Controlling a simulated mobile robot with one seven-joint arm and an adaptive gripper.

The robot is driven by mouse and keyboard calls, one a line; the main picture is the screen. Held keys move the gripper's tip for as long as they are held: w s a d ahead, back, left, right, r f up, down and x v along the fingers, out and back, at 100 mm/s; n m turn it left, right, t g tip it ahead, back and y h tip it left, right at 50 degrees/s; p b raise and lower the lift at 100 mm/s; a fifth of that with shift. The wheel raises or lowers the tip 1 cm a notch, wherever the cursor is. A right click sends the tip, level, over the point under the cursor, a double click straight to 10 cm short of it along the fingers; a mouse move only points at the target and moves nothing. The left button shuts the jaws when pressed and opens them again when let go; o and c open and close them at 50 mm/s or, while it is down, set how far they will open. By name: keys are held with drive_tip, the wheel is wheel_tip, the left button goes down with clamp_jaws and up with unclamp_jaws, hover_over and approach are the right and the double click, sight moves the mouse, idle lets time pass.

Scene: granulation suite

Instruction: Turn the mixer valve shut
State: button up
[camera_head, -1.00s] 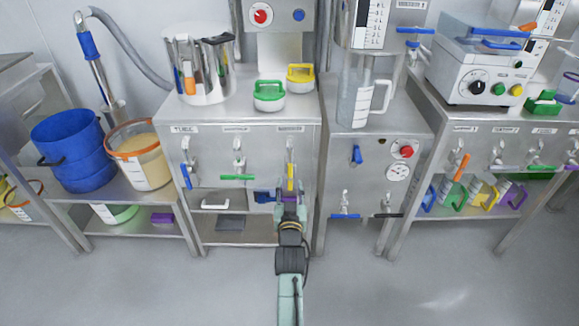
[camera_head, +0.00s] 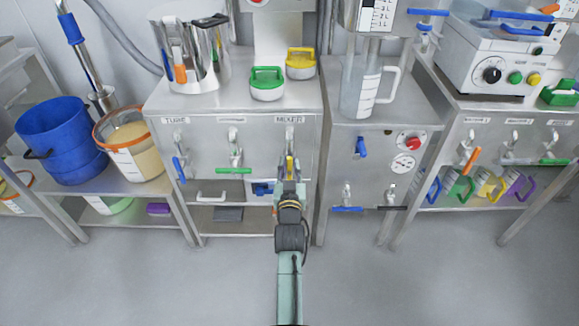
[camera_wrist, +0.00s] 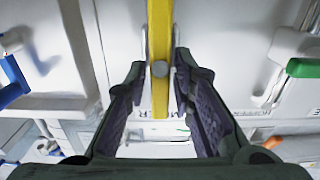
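The mixer valve has a yellow lever handle (camera_head: 290,167) that hangs straight down below its metal body, under the MIXER label (camera_head: 289,120) on the steel cabinet front. In the wrist view the yellow handle (camera_wrist: 160,62) runs from the top edge down between my fingers. My gripper (camera_wrist: 168,105) is open, with one finger on each side of the handle and a visible gap to each. In the head view my gripper (camera_head: 290,186) is at the handle's lower end and hides part of it.
A green-handled valve (camera_head: 229,167) and a blue-handled valve (camera_head: 179,170) are to the left on the same cabinet. A blue knob (camera_head: 361,147) and a red button (camera_head: 411,141) are on the unit to the right. The floor (camera_head: 400,285) in front is clear.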

clamp_jaws()
drive_tip(key=shift+d+r+m, duration=0.1)
drive_tip(key=shift+d+m, duration=0.15)
drive_tip(key=shift+m, duration=0.55)
drive_tip(key=shift+d+f+m+p, duration=0.3)
drive_tip(key=shift+m+p, duration=0.7)
drive_tip(key=shift+m, duration=1.75)
drive_tip(key=shift+d+f+m+p, duration=0.3)
drive_tip(key=shift+m+p, duration=0.75)
drive_tip(key=shift+m, duration=1.65)
drive_tip(key=shift+d+f+m+p, duration=0.25)
drive_tip(key=shift+m+p, duration=0.75)
drive_tip(key=shift+m, duration=1.75)
drive_tip(key=shift+f, duration=0.1)
